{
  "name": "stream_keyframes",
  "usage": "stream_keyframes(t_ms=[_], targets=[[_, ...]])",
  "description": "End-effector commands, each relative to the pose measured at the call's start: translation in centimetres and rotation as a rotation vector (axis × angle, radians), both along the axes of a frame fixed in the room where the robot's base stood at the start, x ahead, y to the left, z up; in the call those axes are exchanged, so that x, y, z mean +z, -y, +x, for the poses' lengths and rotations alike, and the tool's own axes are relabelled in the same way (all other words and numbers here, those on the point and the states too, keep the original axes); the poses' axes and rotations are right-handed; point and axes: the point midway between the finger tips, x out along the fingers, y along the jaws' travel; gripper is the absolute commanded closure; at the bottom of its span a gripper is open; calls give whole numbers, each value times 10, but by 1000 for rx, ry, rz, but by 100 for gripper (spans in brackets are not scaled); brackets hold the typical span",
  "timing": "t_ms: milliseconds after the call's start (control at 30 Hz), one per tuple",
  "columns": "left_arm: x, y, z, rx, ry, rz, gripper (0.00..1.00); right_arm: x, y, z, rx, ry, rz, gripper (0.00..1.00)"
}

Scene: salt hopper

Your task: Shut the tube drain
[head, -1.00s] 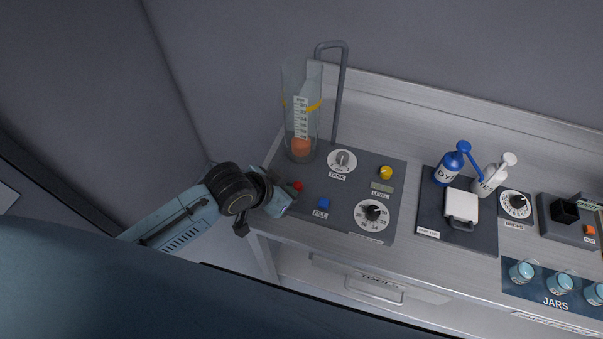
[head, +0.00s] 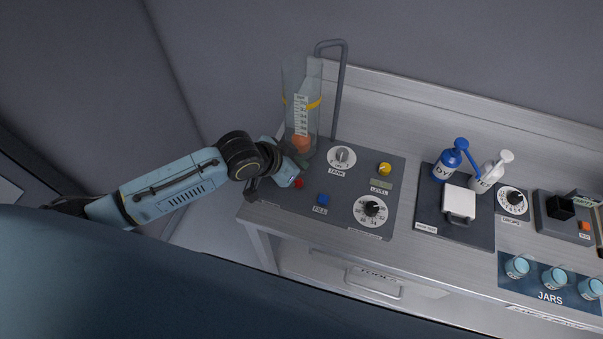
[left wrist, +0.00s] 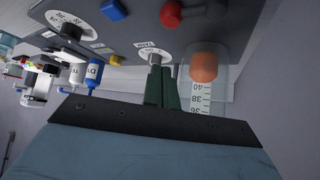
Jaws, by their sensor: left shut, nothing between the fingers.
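A clear upright tube (head: 303,85) with a scale, a yellow band and an orange float (head: 300,142) stands at the back left of the dark panel. A red knob (head: 299,183) sits on the panel in front of the tube; the left wrist view shows it (left wrist: 170,14) with a dark bar beside it. My left gripper (head: 296,166) is by the tube's foot, near the red knob. Its dark green fingers (left wrist: 161,75) are together and empty, and in the left wrist view overlap the TANK dial (left wrist: 152,52). Whether they touch anything I cannot tell. My right gripper is out of view.
The panel also holds a blue FILL button (head: 323,200), a yellow knob (head: 385,169) and a numbered dial (head: 371,210). A grey bent pipe (head: 341,90) rises behind the tube. Dye bottles (head: 450,162) and jars (head: 553,277) stand farther right.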

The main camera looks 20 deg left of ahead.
Motion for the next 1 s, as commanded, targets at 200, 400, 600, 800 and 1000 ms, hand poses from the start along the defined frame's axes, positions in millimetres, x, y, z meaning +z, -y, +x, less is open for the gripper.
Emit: stream_keyframes(t_ms=[200, 400, 600, 800, 1000], targets=[[-28, 16, 22, 1, 0, -1, 100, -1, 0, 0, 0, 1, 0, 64], [-51, 28, 39, 0, -1, 1, 100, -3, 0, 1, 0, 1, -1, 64], [-56, 12, 17, 0, -1, 2, 100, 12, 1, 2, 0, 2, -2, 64], [-59, 6, 8, -1, 0, 1, 100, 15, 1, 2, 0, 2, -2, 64], [-60, 5, 7, -1, 0, 1, 100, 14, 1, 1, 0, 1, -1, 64]])
